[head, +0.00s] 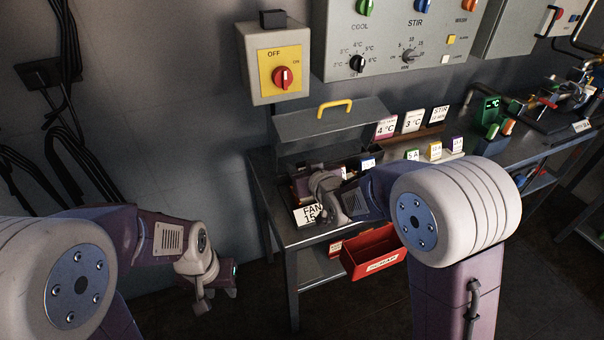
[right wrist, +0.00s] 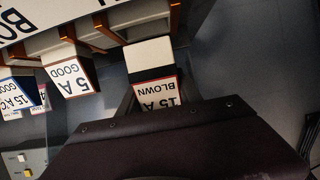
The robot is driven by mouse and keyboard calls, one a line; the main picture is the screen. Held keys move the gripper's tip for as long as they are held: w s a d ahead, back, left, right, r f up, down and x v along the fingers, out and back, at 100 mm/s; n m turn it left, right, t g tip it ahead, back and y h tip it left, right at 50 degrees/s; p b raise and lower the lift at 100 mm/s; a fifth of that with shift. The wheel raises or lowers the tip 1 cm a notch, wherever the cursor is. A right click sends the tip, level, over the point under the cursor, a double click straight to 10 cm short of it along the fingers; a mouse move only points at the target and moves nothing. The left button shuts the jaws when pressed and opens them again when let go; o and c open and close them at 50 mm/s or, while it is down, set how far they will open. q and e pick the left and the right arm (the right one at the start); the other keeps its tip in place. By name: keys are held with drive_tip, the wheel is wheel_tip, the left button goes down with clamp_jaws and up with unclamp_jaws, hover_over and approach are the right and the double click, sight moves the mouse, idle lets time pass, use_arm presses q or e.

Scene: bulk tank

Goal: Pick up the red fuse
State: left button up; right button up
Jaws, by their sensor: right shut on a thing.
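In the right wrist view a block with a white top and a red-edged label reading "15 A BLOWN" (right wrist: 156,92) sits between the dark fingers of my right gripper (right wrist: 152,80), which is shut on it. In the head view my right gripper (head: 328,200) is low over the left end of the bench, and its own wrist hides what it holds. My left gripper (head: 217,295) hangs empty, left of the bench, with its fingers apart.
A red scrap bin (head: 375,252) hangs at the bench front. A grey lidded box (head: 325,125) stands behind my right gripper. Labelled blocks stand to the right on the bench, and a "5 A GOOD" block (right wrist: 72,80) shows in the wrist view. A switch box (head: 275,65) is on the wall.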

drive_tip(key=s+d+r+p, duration=0.4)
drive_tip(key=s+d+r, duration=0.2)
drive_tip(key=d, duration=0.3)
drive_tip(key=shift+s+d+r, duration=0.15)
drive_tip(key=shift+d+r, duration=0.25)
drive_tip(key=shift+r, duration=0.1)
